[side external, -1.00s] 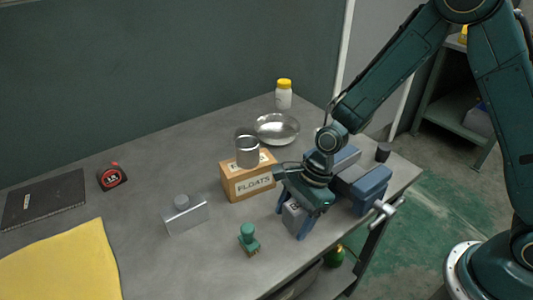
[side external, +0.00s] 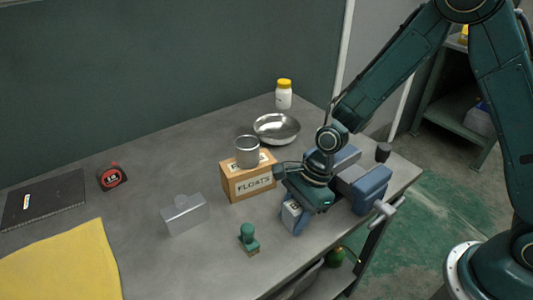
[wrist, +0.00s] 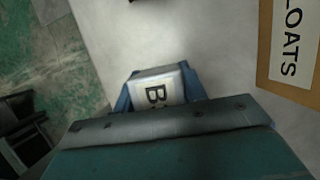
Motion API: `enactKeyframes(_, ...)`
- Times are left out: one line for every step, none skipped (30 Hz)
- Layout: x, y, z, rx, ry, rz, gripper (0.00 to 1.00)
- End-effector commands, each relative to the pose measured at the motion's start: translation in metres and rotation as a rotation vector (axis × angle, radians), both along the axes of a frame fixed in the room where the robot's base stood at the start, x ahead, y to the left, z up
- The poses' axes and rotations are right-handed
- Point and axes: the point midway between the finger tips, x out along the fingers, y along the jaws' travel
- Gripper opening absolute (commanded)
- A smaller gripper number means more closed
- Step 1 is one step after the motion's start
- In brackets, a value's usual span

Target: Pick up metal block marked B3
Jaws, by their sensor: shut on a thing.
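The metal block (side external: 291,214) is a small grey block with a pale label, held between the blue fingers of my gripper (side external: 298,222) at the front right of the bench. In the wrist view, the block (wrist: 158,88) sits between the two blue fingertips of my gripper (wrist: 162,96). Its label shows a "B"; the character after it is partly hidden by the gripper body. My gripper is shut on the block. I cannot tell for certain whether the block's underside touches the bench.
A blue vise (side external: 365,187) stands close to the right of my gripper. The FLOATS box (side external: 248,184) with a metal can (side external: 247,152) on it is just left. A green stamp (side external: 248,238) and a clear block (side external: 184,214) stand further left. A metal bowl (side external: 277,129) is behind.

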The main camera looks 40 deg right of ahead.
Motion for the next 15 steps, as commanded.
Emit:
enactKeyframes(0.001,0.001,0.002,0.003,-0.004,0.001,0.0)
enactKeyframes(0.001,0.001,0.003,0.003,-0.005,0.0,0.0)
enactKeyframes(0.001,0.001,0.005,0.003,-0.005,0.0,0.0)
enactKeyframes(0.001,0.001,0.006,0.004,-0.006,0.0,0.0)
enactKeyframes(0.002,0.001,0.008,0.003,-0.006,0.001,0.0)
enactKeyframes(0.002,0.001,0.01,0.003,-0.006,0.001,0.0)
enactKeyframes(0.002,0.001,0.012,0.003,-0.006,0.001,0.0)
enactKeyframes(0.002,0.001,0.014,0.003,-0.006,0.001,0.0)
enactKeyframes(0.002,0.001,0.017,0.003,-0.006,0.001,0.0)
enactKeyframes(0.002,0.001,0.02,0.003,-0.007,0.0,0.0)
enactKeyframes(0.002,0.001,0.023,0.003,-0.008,0.0,0.0)
enactKeyframes(0.002,0.001,0.027,0.003,-0.007,0.0,0.0)
enactKeyframes(0.002,0.001,0.031,0.003,-0.008,0.0,0.0)
enactKeyframes(0.002,0.001,0.035,0.003,-0.009,0.0,0.0)
enactKeyframes(0.002,0.001,0.04,0.003,-0.008,0.0,0.0)
